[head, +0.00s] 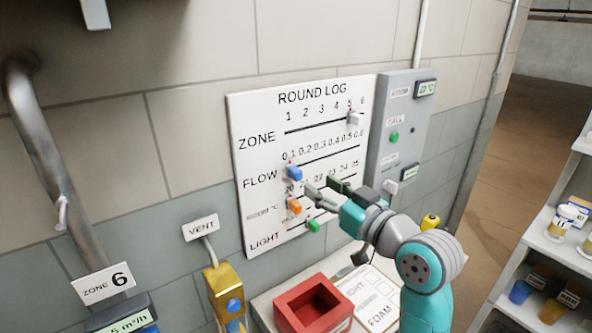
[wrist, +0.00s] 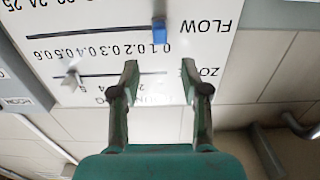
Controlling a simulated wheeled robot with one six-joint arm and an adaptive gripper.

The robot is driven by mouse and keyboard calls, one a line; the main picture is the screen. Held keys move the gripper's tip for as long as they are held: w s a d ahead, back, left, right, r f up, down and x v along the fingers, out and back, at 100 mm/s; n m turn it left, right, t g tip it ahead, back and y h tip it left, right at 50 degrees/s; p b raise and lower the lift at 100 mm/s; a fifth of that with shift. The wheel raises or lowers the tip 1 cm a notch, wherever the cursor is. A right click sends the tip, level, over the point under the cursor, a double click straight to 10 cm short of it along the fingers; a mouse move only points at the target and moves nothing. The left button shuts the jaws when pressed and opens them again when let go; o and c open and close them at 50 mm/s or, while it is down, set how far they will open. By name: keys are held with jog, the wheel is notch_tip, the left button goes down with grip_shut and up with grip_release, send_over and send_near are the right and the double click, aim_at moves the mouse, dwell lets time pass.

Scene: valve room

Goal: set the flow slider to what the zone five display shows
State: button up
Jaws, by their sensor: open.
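The round log board (head: 300,160) is on the wall and has rows for zone, flow, room °C and light. The flow slider's blue knob (head: 294,173) is at the left end of its scale, by 0.1. It also shows in the wrist view (wrist: 159,32), where the board appears upside down. My gripper (head: 327,188) is open and empty in front of the board. In the wrist view its fingers (wrist: 160,78) are apart, with the blue knob beyond the gap, not between them. No zone five display is seen; a display (head: 122,318) below a "zone 6" sign is partly cut off.
The white zone knob (head: 354,118) is at 5. An orange knob (head: 294,206) and a green knob (head: 313,226) are below the blue one. A grey panel (head: 402,130) is right of the board. A red tray (head: 312,302) stands below, and a brass vent valve (head: 226,290) is left.

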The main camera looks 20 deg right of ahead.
aim_at(300, 173)
jog(key=x, duration=0.9)
jog(key=shift+w, duration=0.1)
grip_shut()
